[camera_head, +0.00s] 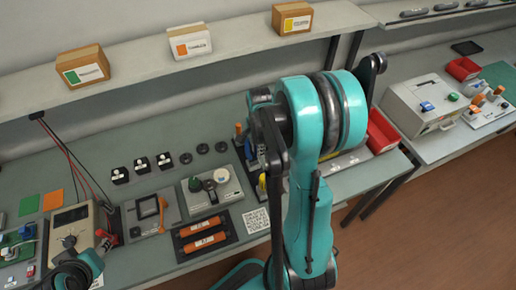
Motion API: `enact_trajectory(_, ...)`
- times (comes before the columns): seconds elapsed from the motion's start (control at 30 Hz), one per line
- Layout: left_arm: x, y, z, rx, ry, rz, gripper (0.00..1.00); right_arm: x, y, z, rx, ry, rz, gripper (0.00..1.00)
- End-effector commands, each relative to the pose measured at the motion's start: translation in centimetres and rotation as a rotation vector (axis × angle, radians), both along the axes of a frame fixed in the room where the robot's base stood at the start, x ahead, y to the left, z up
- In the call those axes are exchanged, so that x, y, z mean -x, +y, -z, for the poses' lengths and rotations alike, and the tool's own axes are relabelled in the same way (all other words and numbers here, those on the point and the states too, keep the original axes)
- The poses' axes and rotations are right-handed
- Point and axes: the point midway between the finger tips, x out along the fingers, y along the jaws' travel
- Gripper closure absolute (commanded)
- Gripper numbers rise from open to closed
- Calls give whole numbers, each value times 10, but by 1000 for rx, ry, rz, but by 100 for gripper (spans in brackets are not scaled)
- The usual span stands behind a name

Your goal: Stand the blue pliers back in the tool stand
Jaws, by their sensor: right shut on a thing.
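My right arm rises through the middle of the view and bends down at its teal elbow. My right gripper (266,165) is beside the tool stand (241,146), largely hidden behind my own arm. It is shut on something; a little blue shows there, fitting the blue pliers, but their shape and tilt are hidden. An orange-handled tool (238,130) stands upright at the stand's left side. At the lower left edge, a black and teal part of my left arm and gripper (72,276) shows; its fingers cannot be made out.
Left of the stand are black blocks (141,165), a grey device with a green knob (211,190) and a black tray (184,250) with orange cylinders. A meter (72,225) stands further left. Red bins (382,132) are right of my arm. A shelf with boxes runs above.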

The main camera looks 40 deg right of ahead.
Motion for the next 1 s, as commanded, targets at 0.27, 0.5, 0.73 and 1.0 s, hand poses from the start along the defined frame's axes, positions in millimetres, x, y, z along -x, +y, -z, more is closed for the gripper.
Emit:
enact_trajectory(0.27, 0, 0, 4, 0, 0, 0, 60, 0, 0, 5, 0, 0, 0, 100)
enact_trajectory(0.5, 0, 0, 7, 0, 0, 0, 60, 0, 0, 8, 0, 0, 0, 100)
enact_trajectory(0.73, 0, 0, 10, 0, 0, 0, 60, 0, 0, 11, 0, 0, 0, 100)
enact_trajectory(1.0, 0, 0, 10, 0, 0, 0, 60, 0, 0, 11, 0, 0, 0, 63)
